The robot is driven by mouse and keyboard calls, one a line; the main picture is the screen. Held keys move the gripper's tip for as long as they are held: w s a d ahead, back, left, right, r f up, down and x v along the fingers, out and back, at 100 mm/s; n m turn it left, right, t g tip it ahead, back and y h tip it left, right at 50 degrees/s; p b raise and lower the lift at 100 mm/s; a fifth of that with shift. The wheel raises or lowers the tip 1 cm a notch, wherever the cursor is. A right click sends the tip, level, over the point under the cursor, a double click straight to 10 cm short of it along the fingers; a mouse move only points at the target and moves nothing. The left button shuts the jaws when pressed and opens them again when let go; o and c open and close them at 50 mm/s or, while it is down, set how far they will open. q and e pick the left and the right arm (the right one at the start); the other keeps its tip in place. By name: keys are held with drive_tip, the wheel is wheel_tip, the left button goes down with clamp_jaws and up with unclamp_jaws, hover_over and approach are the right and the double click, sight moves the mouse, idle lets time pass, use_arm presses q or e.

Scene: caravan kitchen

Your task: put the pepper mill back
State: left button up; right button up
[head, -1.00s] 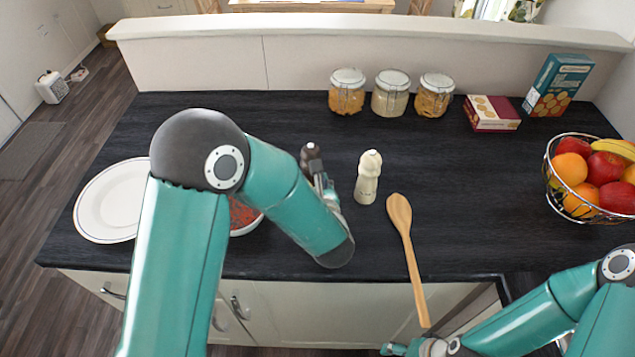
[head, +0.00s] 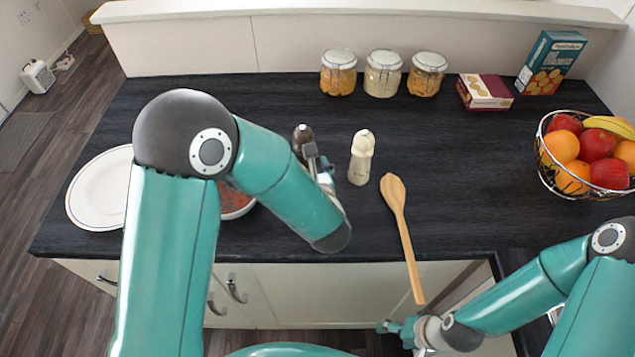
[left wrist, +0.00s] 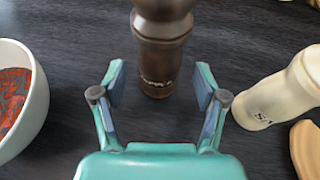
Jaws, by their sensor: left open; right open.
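The dark brown pepper mill (head: 302,138) stands upright on the black counter, partly hidden behind my left arm in the head view. In the left wrist view the pepper mill (left wrist: 159,50) stands just beyond the fingertips, roughly centred between them. My left gripper (left wrist: 160,85) is open and empty, its fingers pointing at the mill; in the head view it shows only partly (head: 318,165). The cream salt mill (head: 361,158) stands upright to the right of the pepper mill. My right gripper (head: 392,328) is open and low in front of the counter's edge, near the spoon's handle.
A bowl of red food (head: 236,202) is partly hidden by my left arm, beside a white plate (head: 88,205). A wooden spoon (head: 402,225) overhangs the front edge. Jars (head: 383,75), boxes (head: 484,92) and a fruit basket (head: 545,180) stand farther off. The counter's middle back is clear.

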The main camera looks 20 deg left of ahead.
use_arm(q)
drive_tip(key=b+v, duration=0.1)
drive_tip(key=v, duration=0.9)
drive_tip(key=shift+s+d+r, duration=0.1)
drive_tip(key=shift+s+r, duration=0.1)
drive_tip(key=shift+s, duration=0.15)
